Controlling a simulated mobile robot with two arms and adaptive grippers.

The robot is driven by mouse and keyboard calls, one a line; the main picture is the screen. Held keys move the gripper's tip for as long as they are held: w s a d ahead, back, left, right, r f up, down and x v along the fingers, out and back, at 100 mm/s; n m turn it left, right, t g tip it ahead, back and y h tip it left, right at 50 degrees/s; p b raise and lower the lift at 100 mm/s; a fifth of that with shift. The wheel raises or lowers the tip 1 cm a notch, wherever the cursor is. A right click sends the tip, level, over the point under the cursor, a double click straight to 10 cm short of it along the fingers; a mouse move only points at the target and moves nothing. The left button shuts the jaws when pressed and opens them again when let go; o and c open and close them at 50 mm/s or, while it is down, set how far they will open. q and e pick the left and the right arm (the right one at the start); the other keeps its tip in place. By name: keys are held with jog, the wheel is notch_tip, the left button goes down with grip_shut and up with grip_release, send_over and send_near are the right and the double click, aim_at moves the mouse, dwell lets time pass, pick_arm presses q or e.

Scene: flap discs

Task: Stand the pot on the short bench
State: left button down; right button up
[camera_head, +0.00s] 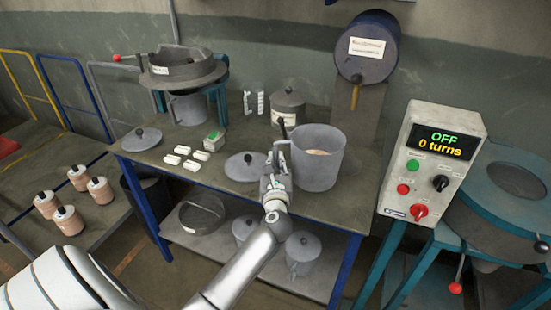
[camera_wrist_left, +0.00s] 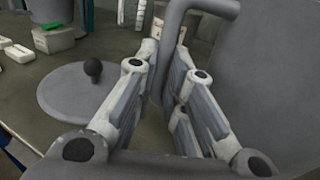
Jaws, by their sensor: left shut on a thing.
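A grey pot (camera_head: 318,168) with pale brown contents is upright over the front right part of the workbench (camera_head: 225,188). I cannot tell whether its base touches the top. My left gripper (camera_head: 279,158) is shut on the pot's handle, at the left side of the pot. In the left wrist view the fingers close around the handle (camera_wrist_left: 171,45), with the pot wall (camera_wrist_left: 265,70) filling the right side. A lower bench (camera_head: 95,222) stands at the far left; I cannot tell which one is the short bench. My right gripper is not in view.
A lid (camera_head: 245,167) lies just left of my gripper. White blocks (camera_head: 190,163), a lidded pot (camera_head: 287,105) and a sieve machine (camera_head: 180,70) are on the workbench. Several spool-like jars (camera_head: 68,220) stand on the lower bench. A control box (camera_head: 430,160) is at right.

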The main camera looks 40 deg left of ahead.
pick_arm(q)
jog(key=shift+w+f+b, duration=0.1)
jog(key=shift+f+b, duration=0.2)
jog(key=shift+f, duration=1.05)
jog(key=c, duration=1.9)
grip_release()
jog(key=shift+f, duration=0.3)
jog(key=o, duration=0.4)
jog(key=shift+s, duration=0.2)
jog(key=shift+d, duration=0.1)
